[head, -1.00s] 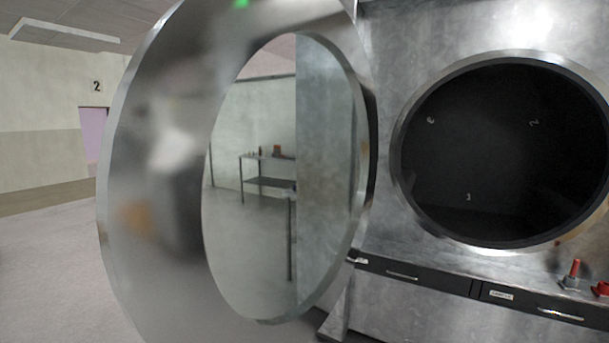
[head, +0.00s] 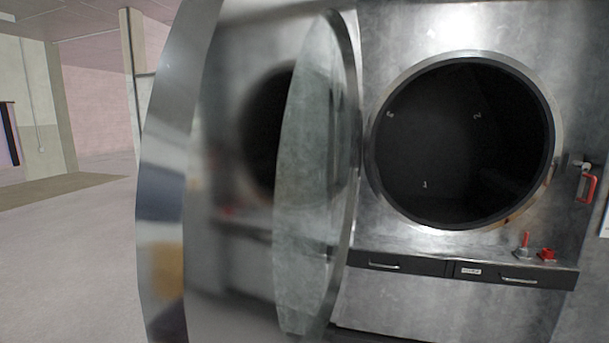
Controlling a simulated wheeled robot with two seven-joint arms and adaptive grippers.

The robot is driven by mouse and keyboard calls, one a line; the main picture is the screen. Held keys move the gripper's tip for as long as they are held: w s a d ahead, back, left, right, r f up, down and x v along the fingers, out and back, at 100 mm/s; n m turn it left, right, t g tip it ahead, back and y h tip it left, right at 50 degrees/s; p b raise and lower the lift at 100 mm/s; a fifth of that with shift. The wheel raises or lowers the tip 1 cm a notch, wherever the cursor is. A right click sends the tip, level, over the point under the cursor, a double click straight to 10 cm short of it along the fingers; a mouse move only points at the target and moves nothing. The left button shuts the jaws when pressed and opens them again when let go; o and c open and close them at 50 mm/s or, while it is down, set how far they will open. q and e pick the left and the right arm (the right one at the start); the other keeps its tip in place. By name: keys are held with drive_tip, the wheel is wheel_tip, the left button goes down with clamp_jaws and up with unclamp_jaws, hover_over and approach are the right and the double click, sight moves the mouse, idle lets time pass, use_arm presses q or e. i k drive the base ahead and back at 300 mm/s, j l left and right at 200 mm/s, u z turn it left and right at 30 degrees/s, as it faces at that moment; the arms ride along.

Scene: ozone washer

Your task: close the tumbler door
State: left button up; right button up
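The tumbler door (head: 240,240) is a large round shiny metal ring with a glass window (head: 308,190). It stands wide open on the left, swung out toward me and seen at a steep angle. Its hinge side is near the left edge of the tumbler opening (head: 460,145), a dark round hole with a metal rim in the machine front (head: 400,25). The drum inside shows small pale numbers. Neither of my grippers is in view.
A drawer front (head: 420,267) with handles runs below the opening. A red lever (head: 526,240) and a red knob (head: 546,254) stand on the ledge. A red-handled latch (head: 586,185) is on the right. Open floor (head: 70,260) lies at left.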

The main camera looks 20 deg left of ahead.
sight(211, 143)
drive_tip(key=k+j, duration=0.1)
drive_tip(key=j, duration=0.45)
drive_tip(key=j+z, duration=0.1)
drive_tip(key=j, duration=0.45)
drive_tip(key=k+j, duration=0.2)
drive_tip(key=j, duration=0.35)
drive_tip(key=i+z, duration=0.05)
